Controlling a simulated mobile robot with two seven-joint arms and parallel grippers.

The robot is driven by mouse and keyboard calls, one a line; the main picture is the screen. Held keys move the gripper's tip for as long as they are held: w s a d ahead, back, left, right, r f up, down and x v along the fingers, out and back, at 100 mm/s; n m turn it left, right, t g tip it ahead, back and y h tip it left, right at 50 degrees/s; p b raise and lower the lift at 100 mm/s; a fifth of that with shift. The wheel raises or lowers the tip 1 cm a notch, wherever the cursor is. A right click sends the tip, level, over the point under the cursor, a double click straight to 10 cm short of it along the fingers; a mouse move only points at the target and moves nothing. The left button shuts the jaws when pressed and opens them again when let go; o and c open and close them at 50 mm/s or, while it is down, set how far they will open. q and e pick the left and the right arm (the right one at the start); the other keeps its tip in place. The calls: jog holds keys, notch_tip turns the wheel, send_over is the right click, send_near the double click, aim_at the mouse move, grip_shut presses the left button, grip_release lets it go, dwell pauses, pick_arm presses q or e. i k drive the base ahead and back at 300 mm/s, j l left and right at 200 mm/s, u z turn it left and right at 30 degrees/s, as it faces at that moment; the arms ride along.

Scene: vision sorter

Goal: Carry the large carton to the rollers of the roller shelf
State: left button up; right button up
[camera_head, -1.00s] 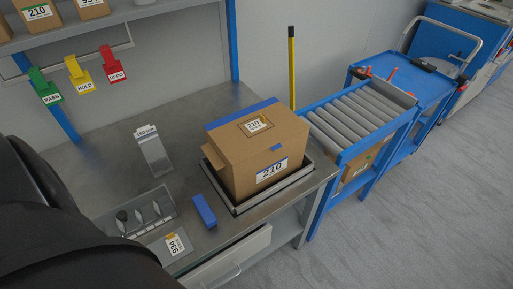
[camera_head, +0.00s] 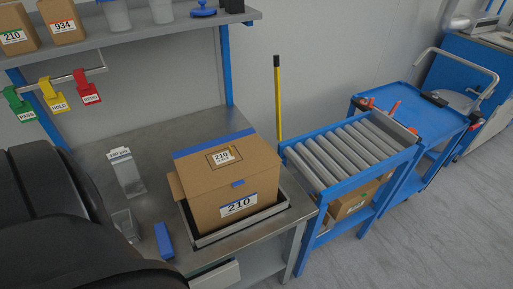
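The large brown carton (camera_head: 205,193), labelled 210 with blue tape on top, sits in a dark tray with a pale metal rim (camera_head: 240,229) on the steel workbench (camera_head: 125,140). A flap sticks out at its left side. The roller shelf (camera_head: 345,160), a blue frame with grey rollers, stands to the right of the bench; its rollers are bare. A dark arm of mine (camera_head: 60,225) fills the lower left. Neither gripper shows in the view.
A yellow pole (camera_head: 278,100) stands between bench and rollers. A smaller carton (camera_head: 350,203) lies on the shelf below the rollers. A blue cart (camera_head: 415,120) stands farther right. A blue block (camera_head: 163,240) and a clear holder (camera_head: 127,175) are left of the carton. The floor at right is clear.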

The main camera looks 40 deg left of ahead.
aim_at(338, 152)
jog(key=i+l+u, duration=0.55)
jog(key=l+u, duration=0.2)
jog(key=l, duration=0.1)
